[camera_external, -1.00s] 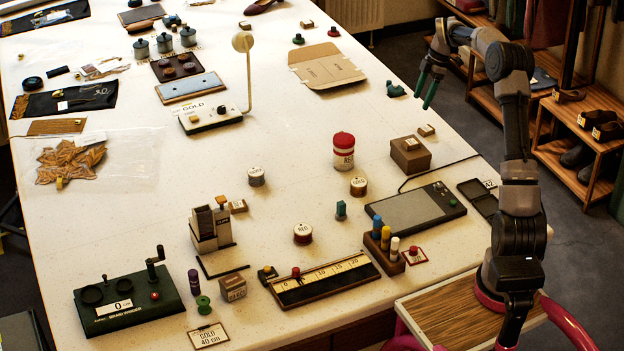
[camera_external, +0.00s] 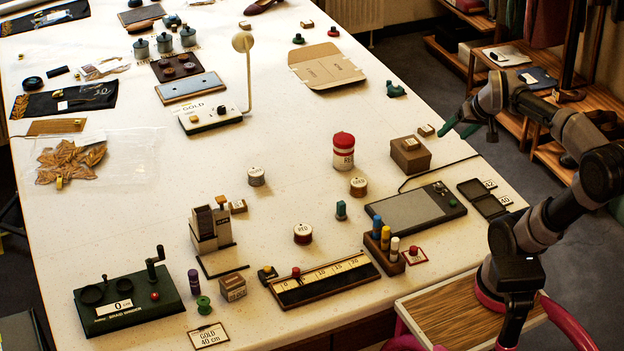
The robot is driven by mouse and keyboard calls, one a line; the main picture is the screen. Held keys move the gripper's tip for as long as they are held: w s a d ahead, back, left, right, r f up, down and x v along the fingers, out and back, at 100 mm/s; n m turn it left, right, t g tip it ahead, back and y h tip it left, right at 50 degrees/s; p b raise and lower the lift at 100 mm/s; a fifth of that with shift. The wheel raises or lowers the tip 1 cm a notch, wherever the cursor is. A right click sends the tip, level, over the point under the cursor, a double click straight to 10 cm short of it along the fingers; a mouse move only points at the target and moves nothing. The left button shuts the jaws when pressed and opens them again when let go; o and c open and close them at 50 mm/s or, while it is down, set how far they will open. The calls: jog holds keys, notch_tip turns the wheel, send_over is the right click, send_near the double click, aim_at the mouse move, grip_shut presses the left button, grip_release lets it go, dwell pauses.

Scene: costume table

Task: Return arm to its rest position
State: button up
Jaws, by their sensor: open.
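My gripper (camera_external: 467,126) has green fingers and is at the right of the picture, near the table's right edge. Its fingers are apart, and nothing shows between them. My arm is bent, with its elbow out to the right over the floor side. The small brown box (camera_external: 411,155) stands on the table to the left of the gripper, apart from it. The long white table (camera_external: 290,190) spreads to the left of my arm.
A grey flat pad (camera_external: 415,210) and an open dark case (camera_external: 484,201) lie near the table's right edge. A red-capped jar (camera_external: 343,151) stands further in. A wooden shelf with shoes (camera_external: 560,150) stands behind my arm. The middle of the table has bare room.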

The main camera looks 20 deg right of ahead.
jog(key=shift+s+a+f+m+t, duration=0.15)
jog(key=shift+s+f+m, duration=0.2)
jog(key=shift+s, duration=0.25)
jog(key=shift+s+d+f+m+t, duration=0.15)
jog(key=shift+s+f+m, duration=0.15)
jog(key=shift+s, duration=0.25)
